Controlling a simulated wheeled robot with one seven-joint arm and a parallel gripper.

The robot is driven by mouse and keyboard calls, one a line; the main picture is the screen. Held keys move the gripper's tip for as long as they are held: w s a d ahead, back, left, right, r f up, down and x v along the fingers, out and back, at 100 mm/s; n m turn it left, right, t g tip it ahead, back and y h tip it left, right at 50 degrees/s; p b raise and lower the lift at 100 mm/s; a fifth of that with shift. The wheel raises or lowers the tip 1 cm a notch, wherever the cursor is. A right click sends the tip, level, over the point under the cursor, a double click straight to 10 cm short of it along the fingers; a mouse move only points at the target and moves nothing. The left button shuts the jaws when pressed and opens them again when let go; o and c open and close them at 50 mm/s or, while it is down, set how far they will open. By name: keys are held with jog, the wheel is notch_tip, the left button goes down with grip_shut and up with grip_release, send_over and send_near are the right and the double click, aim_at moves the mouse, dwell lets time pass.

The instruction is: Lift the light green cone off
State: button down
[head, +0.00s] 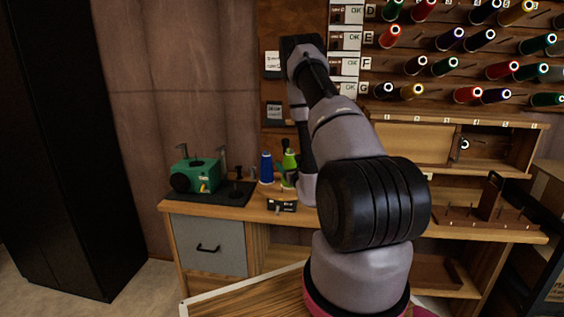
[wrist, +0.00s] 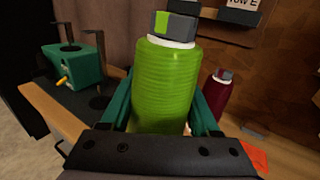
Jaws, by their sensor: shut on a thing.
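The light green cone (wrist: 168,85) stands large in the middle of the wrist view, with a white band and a dark cap bearing a green patch on top. My gripper (wrist: 163,112) has one green finger on each side of it and is shut on it. The cone's lower end is hidden behind the gripper body, so I cannot tell whether it touches anything below. In the head view the cone (head: 289,161) shows small on the wooden bench, partly hidden by my gripper and arm.
A blue cone (head: 266,168) stands just left of the green one. A dark red cone (wrist: 217,95) is at right in the wrist view. A green machine (head: 197,175) sits on a black mat at the bench's left. A small dark label block (head: 282,205) is at the front edge. Thread racks (head: 450,50) fill the wall.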

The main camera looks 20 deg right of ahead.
jog(key=s, duration=1)
jog(key=shift+s+a, duration=0.25)
jog(key=shift+a, duration=0.15)
